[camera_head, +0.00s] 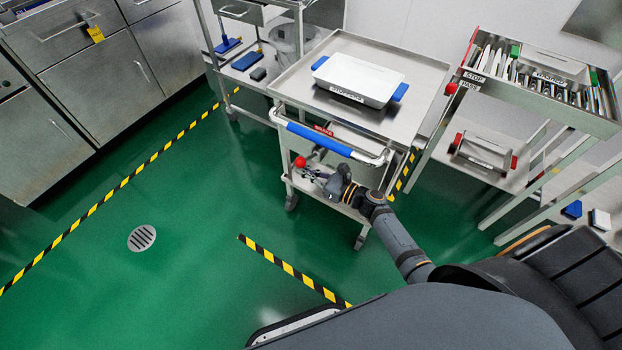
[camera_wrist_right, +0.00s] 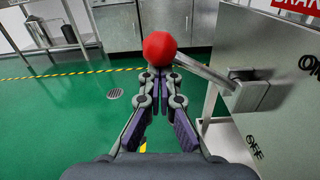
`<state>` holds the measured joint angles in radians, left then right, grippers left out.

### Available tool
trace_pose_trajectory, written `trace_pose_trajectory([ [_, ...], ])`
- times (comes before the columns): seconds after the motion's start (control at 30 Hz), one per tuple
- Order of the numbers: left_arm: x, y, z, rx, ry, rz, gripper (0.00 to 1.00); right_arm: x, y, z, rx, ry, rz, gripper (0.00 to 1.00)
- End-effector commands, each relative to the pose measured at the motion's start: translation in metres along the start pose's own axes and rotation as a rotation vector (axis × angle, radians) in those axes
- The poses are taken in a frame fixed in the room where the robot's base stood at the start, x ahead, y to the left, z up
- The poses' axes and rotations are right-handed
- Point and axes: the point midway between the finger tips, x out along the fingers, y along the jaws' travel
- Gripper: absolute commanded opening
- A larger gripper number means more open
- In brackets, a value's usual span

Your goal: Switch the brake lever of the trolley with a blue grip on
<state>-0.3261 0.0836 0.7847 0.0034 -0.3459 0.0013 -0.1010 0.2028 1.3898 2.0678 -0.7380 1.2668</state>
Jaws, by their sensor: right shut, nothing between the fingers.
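The trolley (camera_head: 420,72) has a push handle with a blue grip (camera_head: 318,139). Its brake lever has a red ball knob (camera_head: 300,162), below the handle. In the right wrist view the red knob (camera_wrist_right: 159,48) sits at the end of a grey lever arm (camera_wrist_right: 205,74), which runs left and slightly up from a pivot block (camera_wrist_right: 248,92) on the trolley panel. "ON" is printed to the upper right of the pivot and "OFF" below it. My right gripper (camera_head: 310,170) is shut and empty; its fingertips (camera_wrist_right: 160,74) are just short of the knob, contact unclear. My left gripper is not in view.
A white lidded container (camera_head: 358,79) stands on the trolley. A second cart (camera_head: 560,118) with a red knob (camera_head: 451,88) is at right. Steel cabinets (camera_head: 95,70) line the left. Green floor with striped tape and a drain (camera_head: 142,238) is open at left.

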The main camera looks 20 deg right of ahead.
Motion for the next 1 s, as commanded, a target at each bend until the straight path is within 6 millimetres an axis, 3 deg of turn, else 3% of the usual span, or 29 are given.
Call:
trace_pose_trajectory([
  [0.3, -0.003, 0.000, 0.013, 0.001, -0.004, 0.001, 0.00, 0.000, -0.002, 0.009, -0.004, -0.002, 0.001, 0.00],
  [0.9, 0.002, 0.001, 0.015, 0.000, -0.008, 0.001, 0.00, 0.003, -0.002, 0.006, -0.005, -0.006, 0.001, 0.00],
  [1.0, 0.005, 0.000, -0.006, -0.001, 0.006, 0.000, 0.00, 0.008, 0.001, -0.007, -0.004, -0.005, -0.001, 0.00],
])
